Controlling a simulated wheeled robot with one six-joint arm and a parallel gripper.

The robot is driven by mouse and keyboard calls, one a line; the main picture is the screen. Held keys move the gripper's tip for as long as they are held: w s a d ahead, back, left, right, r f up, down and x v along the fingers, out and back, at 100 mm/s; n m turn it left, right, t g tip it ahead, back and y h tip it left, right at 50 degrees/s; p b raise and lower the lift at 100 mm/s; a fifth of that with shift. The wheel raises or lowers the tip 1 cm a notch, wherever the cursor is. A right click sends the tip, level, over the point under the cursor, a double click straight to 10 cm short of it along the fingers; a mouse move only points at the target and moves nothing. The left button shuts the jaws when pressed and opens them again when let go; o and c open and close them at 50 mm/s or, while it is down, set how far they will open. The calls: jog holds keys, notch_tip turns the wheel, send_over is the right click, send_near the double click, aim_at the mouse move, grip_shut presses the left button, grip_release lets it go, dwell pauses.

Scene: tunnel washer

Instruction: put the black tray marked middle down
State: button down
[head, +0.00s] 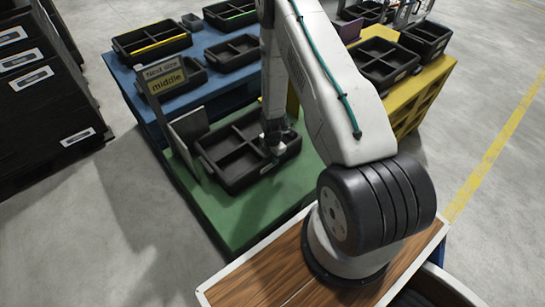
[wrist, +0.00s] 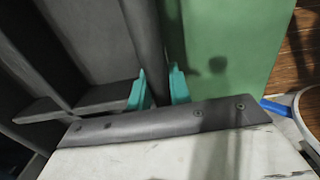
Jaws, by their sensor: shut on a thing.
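The black tray (head: 232,172), split into compartments, is over the green table (head: 240,222). It looks level, and I cannot tell whether it touches the tabletop. Its marking is too small to read. My gripper (head: 274,137) is at the tray's right side. In the wrist view my gripper (wrist: 158,92) has its teal fingers on both sides of the tray's wall (wrist: 146,35), shut on it. The tray's inside lies left of the fingers and the green top lies right.
A sign (head: 166,77) reading "Next size middle" stands at the green table's far left. Black trays sit on the blue table (head: 120,72) and yellow table (head: 425,90) behind. Labelled black crates (head: 45,90) are stacked at left. The green table's front is clear.

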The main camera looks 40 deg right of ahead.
jog(key=c, duration=1.3)
grip_release()
jog(key=a+r+m, duration=0.2)
jog(key=r, duration=1.2)
jog(key=a+r+m, duration=0.2)
jog(key=r, duration=1.2)
jog(key=s+a+r+m, duration=0.2)
jog(key=s+a+r, duration=0.1)
jog(key=r, duration=0.5)
jog(key=s+a+r+m, duration=0.2)
jog(key=a+r+m, duration=0.1)
jog(key=r, duration=0.5)
jog(key=s+a+r+m, duration=0.2)
jog(key=s+r+m, duration=0.1)
jog(key=s, duration=0.4)
jog(key=s+a+r+m, duration=0.2)
jog(key=s+r+m, duration=0.1)
jog(key=s+r, duration=0.3)
jog(key=s+a+r+m+t, duration=0.1)
jog(key=s+a+r+m, duration=0.1)
jog(key=s, duration=0.7)
jog(key=shift+s+a+r+m, duration=0.1)
jog(key=shift+a+r+m, duration=0.2)
jog(key=shift+r, duration=0.35)
jog(key=shift+s+a+r+m, duration=0.1)
jog(key=shift+r+m, duration=0.3)
jog(key=shift+r, duration=0.2)
jog(key=shift+w, duration=0.1)
